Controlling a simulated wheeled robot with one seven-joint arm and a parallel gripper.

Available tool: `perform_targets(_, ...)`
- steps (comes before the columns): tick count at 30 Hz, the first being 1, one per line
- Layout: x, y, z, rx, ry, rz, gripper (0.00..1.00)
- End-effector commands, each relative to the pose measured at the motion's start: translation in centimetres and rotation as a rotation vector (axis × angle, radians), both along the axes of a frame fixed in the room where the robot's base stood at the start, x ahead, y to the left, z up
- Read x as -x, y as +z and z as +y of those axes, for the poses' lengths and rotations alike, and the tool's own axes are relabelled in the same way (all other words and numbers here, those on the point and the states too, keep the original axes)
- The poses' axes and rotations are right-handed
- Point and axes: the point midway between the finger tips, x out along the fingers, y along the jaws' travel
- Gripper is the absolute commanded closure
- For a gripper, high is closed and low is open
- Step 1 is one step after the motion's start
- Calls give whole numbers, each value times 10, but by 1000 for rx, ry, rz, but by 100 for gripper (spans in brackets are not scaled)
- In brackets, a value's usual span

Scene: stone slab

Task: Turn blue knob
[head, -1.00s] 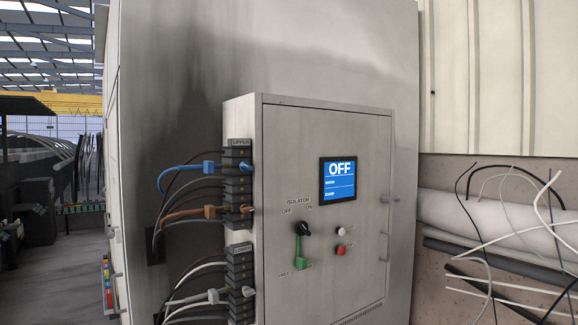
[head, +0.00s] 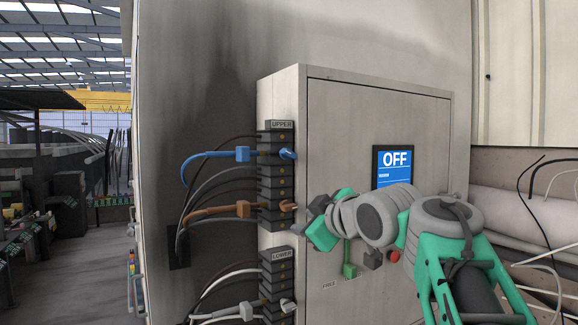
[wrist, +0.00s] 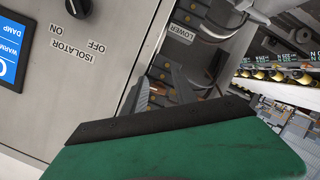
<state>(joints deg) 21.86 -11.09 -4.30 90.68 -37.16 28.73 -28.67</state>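The blue knob (head: 288,154) is at the top right of the UPPER terminal strip (head: 276,172), in line with a blue cable plug (head: 242,154) on the strip's left side. My gripper (head: 308,208) is in front of the cabinet's left edge, below and right of the blue knob and close to the orange knob (head: 287,206). I cannot make out the blue knob in the wrist view.
Loose cables hang at the right.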

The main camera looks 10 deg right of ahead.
Motion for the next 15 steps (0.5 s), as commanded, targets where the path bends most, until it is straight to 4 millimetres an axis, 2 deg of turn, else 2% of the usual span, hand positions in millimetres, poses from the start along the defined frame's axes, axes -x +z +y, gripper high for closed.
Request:
perform_targets(1,-4,38,-8,88,39,-113,66)
perform_targets(3,-1,85,-8,208,100,-245,66)
perform_targets(6,7,122,-4,322,153,-356,66)
perform_targets(10,5,136,2,364,178,-396,66)
perform_targets(15,-24,138,13,361,180,-395,66)
